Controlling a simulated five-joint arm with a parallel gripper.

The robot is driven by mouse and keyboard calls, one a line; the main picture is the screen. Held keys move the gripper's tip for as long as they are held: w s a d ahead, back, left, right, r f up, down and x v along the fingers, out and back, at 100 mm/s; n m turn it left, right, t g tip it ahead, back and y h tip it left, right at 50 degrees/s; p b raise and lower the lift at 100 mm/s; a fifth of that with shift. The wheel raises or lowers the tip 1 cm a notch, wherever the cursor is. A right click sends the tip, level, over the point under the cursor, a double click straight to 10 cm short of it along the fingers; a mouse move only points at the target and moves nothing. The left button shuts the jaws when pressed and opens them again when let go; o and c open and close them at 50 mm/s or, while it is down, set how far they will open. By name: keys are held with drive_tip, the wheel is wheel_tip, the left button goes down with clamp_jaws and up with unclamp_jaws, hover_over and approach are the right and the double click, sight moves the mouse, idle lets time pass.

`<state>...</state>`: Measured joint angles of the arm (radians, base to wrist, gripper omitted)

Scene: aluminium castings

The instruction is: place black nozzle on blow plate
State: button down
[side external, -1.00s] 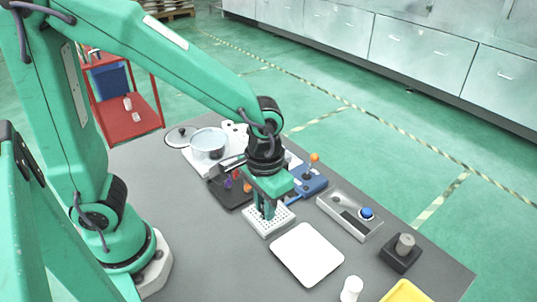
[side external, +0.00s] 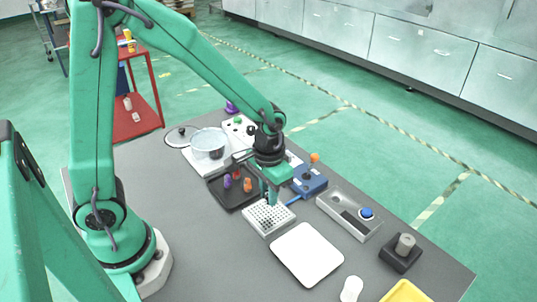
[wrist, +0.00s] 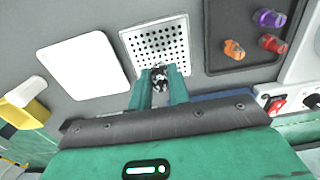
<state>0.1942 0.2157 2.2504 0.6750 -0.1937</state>
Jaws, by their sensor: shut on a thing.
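The blow plate is a white plate with a grid of dark holes (side external: 262,221), flat on the grey table. It also shows in the wrist view (wrist: 128,36). My gripper (side external: 271,200) points down over the plate's back edge. In the wrist view my gripper's green fingers (wrist: 160,75) are shut on a small dark thing, the black nozzle (wrist: 160,84), at the plate's near edge. The nozzle is mostly hidden by the fingers, and I cannot tell whether it touches the plate.
A black tray (side external: 222,198) holds purple (wrist: 270,18), red (wrist: 272,43) and orange (wrist: 234,49) nozzles. A white pad (side external: 307,254) lies beside the plate. A blue fixture (side external: 312,186) and a grey box with a blue button (side external: 341,212) stand to the right. A pot (side external: 209,143) is behind.

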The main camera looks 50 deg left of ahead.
drive_tip(key=shift+f, duration=1.85)
drive_tip(key=shift+f, duration=0.15)
drive_tip(key=c, duration=1.3)
unclamp_jaws()
drive_tip(key=shift+r, duration=0.2)
drive_tip(key=shift+r, duration=6)
